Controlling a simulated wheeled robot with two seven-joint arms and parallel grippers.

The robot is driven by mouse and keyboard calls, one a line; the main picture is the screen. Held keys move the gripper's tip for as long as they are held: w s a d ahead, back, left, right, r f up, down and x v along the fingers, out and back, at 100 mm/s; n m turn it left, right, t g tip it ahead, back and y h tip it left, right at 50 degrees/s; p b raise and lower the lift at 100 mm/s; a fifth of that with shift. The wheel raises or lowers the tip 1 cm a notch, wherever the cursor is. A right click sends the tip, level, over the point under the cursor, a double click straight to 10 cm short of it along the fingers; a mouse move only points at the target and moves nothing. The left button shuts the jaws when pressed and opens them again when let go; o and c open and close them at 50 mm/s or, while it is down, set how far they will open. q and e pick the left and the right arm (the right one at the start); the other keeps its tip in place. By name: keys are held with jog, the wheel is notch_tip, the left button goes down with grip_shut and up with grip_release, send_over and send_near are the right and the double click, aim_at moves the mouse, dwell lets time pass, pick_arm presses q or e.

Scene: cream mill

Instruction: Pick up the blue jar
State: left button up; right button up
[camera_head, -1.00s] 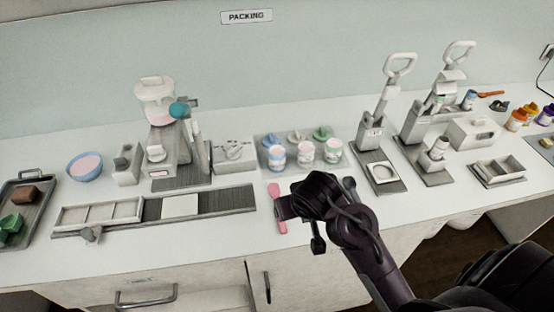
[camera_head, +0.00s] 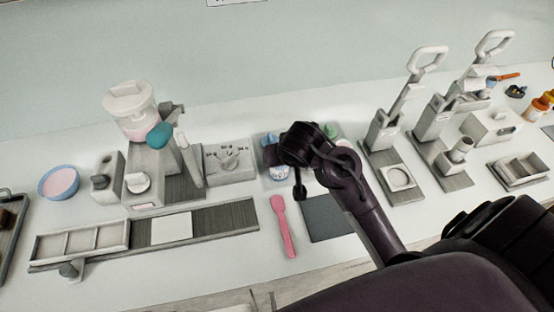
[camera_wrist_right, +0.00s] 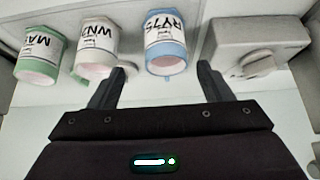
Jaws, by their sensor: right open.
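The blue jar (camera_wrist_right: 166,40) is white-labelled with "RY75" lettering, and appears upside down in the right wrist view. Its lower blue part and pinkish content show. In the head view the blue jar (camera_head: 279,172) is partly hidden behind my right gripper (camera_head: 278,155). In the wrist view my right gripper (camera_wrist_right: 162,72) is open, with one fingertip on each side of the jar's line and the jar just beyond the tips. Nothing is held. My left gripper is not in view.
A grey dial box (camera_wrist_right: 245,45) is on the other side. A pink spatula (camera_head: 284,225) and dark mat (camera_head: 328,220) lie in front.

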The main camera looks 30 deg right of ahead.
jog(key=shift+w+a+f, duration=0.1)
jog(key=shift+w+f, duration=0.1)
jog(key=shift+f, duration=0.4)
jog(key=shift+w+a+f, duration=0.1)
jog(key=shift+w+f, duration=0.1)
jog(key=shift+f, duration=0.4)
jog(key=x, duration=0.2)
jog(key=shift+w+f, duration=0.25)
jog(key=shift+w, duration=0.05)
jog(key=shift+w+f, duration=0.2)
jog(key=shift+f, duration=0.1)
jog(key=shift+s, duration=0.1)
jog(key=shift+c, duration=0.3)
jog(key=c, duration=0.9)
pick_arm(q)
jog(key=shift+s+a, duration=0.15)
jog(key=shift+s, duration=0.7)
pick_arm(e)
jog(key=shift+c, duration=0.7)
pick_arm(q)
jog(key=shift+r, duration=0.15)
pick_arm(e)
jog(key=shift+r, duration=0.15)
